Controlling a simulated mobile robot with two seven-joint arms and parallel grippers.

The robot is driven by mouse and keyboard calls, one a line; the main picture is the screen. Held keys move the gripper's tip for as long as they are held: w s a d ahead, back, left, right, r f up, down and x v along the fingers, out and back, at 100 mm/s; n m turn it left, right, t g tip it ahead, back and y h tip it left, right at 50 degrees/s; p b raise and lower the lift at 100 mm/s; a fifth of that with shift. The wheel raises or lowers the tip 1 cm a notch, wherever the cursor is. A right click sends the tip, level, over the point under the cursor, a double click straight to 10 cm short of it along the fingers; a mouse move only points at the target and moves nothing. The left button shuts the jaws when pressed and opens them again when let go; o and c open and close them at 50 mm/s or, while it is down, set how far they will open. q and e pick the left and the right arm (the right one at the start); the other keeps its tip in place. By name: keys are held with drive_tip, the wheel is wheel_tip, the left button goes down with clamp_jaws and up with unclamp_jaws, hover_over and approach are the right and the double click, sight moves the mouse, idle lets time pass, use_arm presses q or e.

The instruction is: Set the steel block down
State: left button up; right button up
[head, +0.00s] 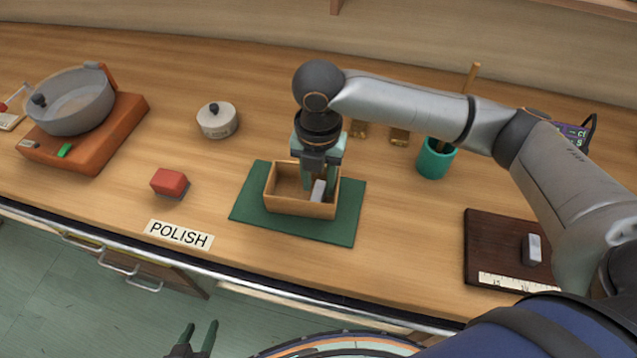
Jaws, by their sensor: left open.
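My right gripper (319,185) points down into a small open wooden box (290,208). A grey steel block (318,191) stands upright between its fingers, inside the box near its right end. The fingers appear shut on the block. The box wall hides the block's lower end, so I cannot tell whether it touches the box floor. A second grey block (532,249) sits on a dark wooden board (482,240) at the right. My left gripper (195,342) is open and empty at the bottom edge, in front of the counter.
The box stands on a green mat (345,228). A red block (169,182) and a POLISH label (179,235) lie to its left. A lidded pot (217,121), a pan (72,103) on an orange base and a teal cup (435,160) stand farther back.

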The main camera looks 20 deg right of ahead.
sight(318, 191)
wheel_tip(318, 191, up, 11)
idle(0.3)
drive_tip(key=shift+f, duration=0.2)
